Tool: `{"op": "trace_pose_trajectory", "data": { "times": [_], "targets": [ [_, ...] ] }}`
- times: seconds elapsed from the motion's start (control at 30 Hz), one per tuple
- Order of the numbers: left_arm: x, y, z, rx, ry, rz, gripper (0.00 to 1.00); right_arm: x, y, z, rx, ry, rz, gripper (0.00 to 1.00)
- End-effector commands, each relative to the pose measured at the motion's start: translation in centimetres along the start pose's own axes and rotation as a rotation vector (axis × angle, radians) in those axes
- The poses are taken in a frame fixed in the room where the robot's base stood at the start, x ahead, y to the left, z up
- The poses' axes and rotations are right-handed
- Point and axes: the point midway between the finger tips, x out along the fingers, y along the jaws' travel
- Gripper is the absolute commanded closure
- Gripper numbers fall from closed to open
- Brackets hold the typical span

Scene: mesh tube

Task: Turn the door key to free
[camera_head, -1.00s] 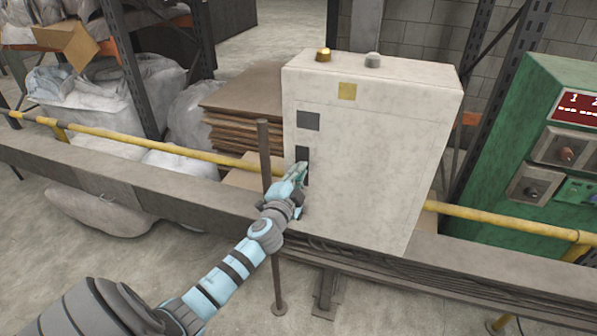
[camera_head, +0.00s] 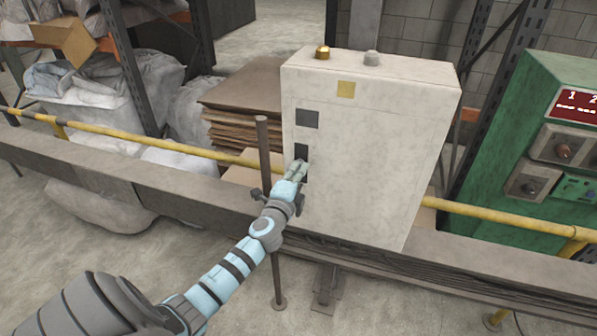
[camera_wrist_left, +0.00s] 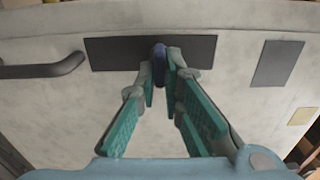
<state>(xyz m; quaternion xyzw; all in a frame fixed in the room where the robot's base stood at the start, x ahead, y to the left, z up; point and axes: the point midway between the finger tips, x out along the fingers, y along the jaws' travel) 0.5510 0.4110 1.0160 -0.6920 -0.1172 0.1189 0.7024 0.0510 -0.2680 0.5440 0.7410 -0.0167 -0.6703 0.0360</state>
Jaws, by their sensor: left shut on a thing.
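My left gripper (camera_head: 297,170) reaches the left part of the pale cabinet's (camera_head: 375,150) front. In the left wrist view my left gripper (camera_wrist_left: 163,65) has its two fingertips closed on a small dark blue key (camera_wrist_left: 159,58). The key stands at a dark rectangular plate (camera_wrist_left: 112,52) on the cabinet front, and the fingers partly cover it. In the head view the plate (camera_head: 301,152) shows above the fingers, and the key is hidden there. My right gripper is in neither view.
A dark bar handle (camera_wrist_left: 45,68) is on the cabinet beside the plate in the wrist view. A brown upright post (camera_head: 264,150) stands close left of my gripper. A yellow rail (camera_head: 190,152) runs behind it. A green control cabinet (camera_head: 510,150) is at right.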

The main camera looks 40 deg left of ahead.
Motion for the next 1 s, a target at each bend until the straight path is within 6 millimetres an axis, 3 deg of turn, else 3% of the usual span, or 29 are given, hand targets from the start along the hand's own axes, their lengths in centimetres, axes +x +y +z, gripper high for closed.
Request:
{"op": "trace_pose_trajectory", "data": {
  "times": [0.27,0.3,0.43,0.73,0.87,1.0],
  "targets": [
    [0.0,0.1,0.0,0.002,0.000,0.001,1.00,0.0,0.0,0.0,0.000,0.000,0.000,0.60],
    [0.0,0.1,0.0,0.002,0.000,0.001,0.90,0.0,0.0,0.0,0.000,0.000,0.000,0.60],
    [0.0,0.1,0.0,0.001,0.000,0.001,0.72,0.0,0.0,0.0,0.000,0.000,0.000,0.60],
    [-0.2,0.0,0.0,0.001,0.000,0.000,0.72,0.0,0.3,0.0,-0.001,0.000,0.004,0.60],
    [-1.9,0.1,0.0,0.002,0.001,0.001,0.72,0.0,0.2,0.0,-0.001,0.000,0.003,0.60],
    [-5.7,0.2,0.0,0.003,0.002,0.003,0.72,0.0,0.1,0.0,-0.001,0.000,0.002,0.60]
  ]
}}
